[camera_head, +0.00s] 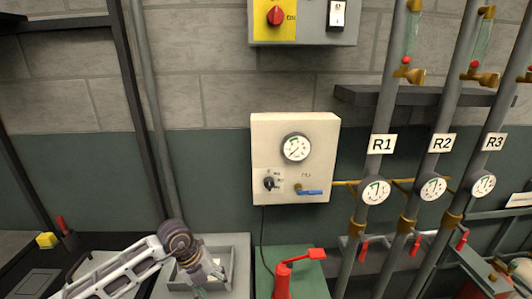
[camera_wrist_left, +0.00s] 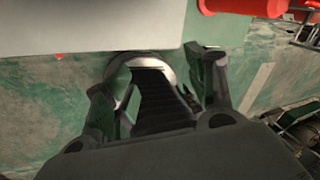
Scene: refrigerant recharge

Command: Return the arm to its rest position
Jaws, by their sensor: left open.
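My left arm comes in from the lower left in the head view, bent at a dark wrist joint. Its gripper (camera_head: 207,274) points down over the grey tray (camera_head: 241,264), apart from the wall panel. My right gripper is in neither view.
A red stand with a lever (camera_head: 283,279) is on a green surface right of the tray. A cream gauge box (camera_head: 265,150) hangs on the wall. Pipes marked R1 (camera_head: 382,144), R2 (camera_head: 442,143) and R3 (camera_head: 494,141) rise at right. A dark upright post (camera_head: 128,75) stands at left.

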